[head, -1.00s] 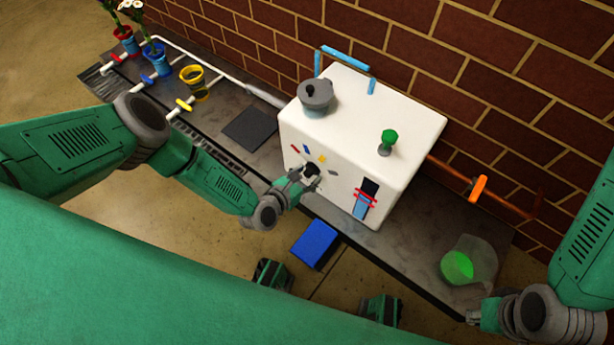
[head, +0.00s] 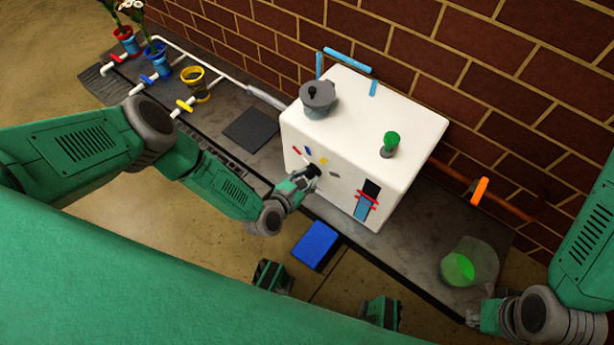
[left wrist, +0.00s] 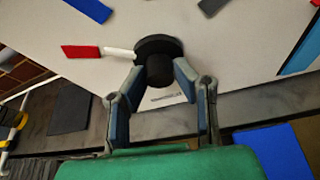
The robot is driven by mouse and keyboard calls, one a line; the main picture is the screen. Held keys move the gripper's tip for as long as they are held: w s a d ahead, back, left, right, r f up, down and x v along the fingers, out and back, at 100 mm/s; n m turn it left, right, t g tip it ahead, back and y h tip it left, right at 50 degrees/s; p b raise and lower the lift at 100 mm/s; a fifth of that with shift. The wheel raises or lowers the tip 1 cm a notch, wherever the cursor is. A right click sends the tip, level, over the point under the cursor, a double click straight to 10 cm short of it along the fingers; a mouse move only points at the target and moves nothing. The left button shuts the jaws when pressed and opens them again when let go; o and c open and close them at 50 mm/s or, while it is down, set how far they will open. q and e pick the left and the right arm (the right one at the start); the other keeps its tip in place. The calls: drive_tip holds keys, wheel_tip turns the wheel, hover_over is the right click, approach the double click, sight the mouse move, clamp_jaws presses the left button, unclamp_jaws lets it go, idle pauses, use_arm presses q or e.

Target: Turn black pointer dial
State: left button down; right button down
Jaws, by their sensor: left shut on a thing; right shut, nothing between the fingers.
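The black dial (head: 314,170) is on the front face of the white box (head: 395,110). In the left wrist view, the dial (left wrist: 160,52) has a round base, a raised black knob and a white pointer. The pointer points left, toward the red mark (left wrist: 80,51). My left gripper (head: 307,176) is at the dial, its fingers on either side of the knob, shut on it; its fingertips also show in the left wrist view (left wrist: 158,76). My right gripper (head: 474,316) is shut and empty at the lower right, apart from the box.
Blue, yellow and grey marks surround the dial. A slider with red bars (head: 366,200) is right of it. A grey pot (head: 318,97) and green knob (head: 391,140) are on top. A clear jug (head: 478,258) with green contents stands near my right gripper. A blue block (head: 315,245) lies below.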

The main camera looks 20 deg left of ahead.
use_arm(q)
drive_tip(key=shift+d+m+t+y, duration=0.1)
drive_tip(key=shift+m+t+y, duration=0.3)
drive_tip(key=shift+m+y, duration=0.6)
drive_tip(key=m+t+y, duration=0.1)
drive_tip(key=m, duration=0.2)
drive_tip(key=shift+d, duration=0.1)
drive_tip(key=m+t, duration=0.1)
drive_tip(key=m, duration=0.1)
drive_tip(key=m+t+y, duration=0.1)
drive_tip(key=m, duration=0.2)
drive_tip(key=shift+s+d+f, duration=0.1)
drive_tip(key=shift+f, duration=0.1)
drive_tip(key=c, duration=1.3)
unclamp_jaws()
drive_tip(key=shift+d+f, duration=0.1)
drive_tip(key=s, duration=0.7)
drive_tip(key=shift+s+r, duration=0.2)
drive_tip(key=shift+r, duration=0.05)
